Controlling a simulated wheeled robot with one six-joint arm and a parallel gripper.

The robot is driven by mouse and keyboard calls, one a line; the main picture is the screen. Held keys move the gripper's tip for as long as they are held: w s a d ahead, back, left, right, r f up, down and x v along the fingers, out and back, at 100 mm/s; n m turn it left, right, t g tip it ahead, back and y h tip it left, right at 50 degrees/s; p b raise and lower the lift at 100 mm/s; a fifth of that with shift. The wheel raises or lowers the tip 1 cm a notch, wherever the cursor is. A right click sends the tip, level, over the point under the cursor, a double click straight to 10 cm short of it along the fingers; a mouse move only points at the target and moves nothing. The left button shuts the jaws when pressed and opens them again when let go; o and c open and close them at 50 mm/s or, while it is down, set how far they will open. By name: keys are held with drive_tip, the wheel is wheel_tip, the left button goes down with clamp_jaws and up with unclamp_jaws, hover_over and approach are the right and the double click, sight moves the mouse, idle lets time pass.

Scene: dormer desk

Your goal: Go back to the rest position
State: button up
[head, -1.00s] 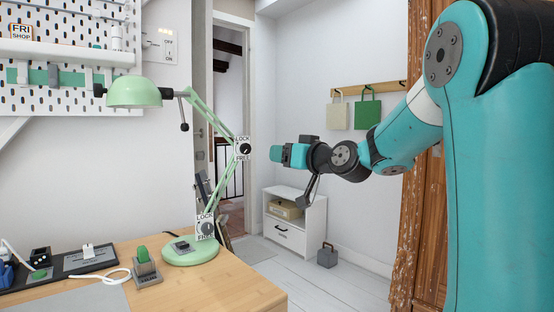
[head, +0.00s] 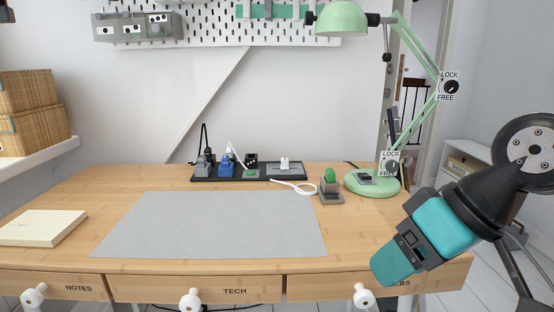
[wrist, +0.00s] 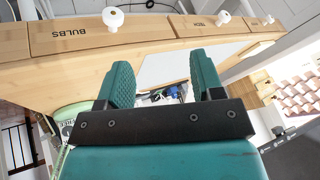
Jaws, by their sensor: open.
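My gripper (head: 396,262) is at the lower right of the head view, in front of the desk's right front corner and pointing down to the left. In the wrist view my gripper (wrist: 163,82) shows two teal fingers standing apart with nothing between them. The desk (head: 90,205) lies beyond the fingers there, with its drawer fronts along the top. In the head view my gripper hides part of the desk's front edge and the BULBS drawer (head: 325,288).
A green lamp (head: 372,185) stands at the desk's back right. A power strip (head: 290,171) with several plugs lies along the back. A grey mat (head: 215,225) fills the middle and is bare. A note pad (head: 42,228) lies at left. White drawer knobs (head: 190,300) stick out in front.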

drive_tip(key=s+f+n+g+h, duration=0.1)
drive_tip(key=s+f+g+h, duration=0.15)
drive_tip(key=s, duration=0.55)
wheel_tip(320, 180, up, 28)
drive_tip(key=p, duration=2.8)
drive_tip(key=shift+a+y, duration=0.3)
drive_tip(key=shift+y, duration=0.15)
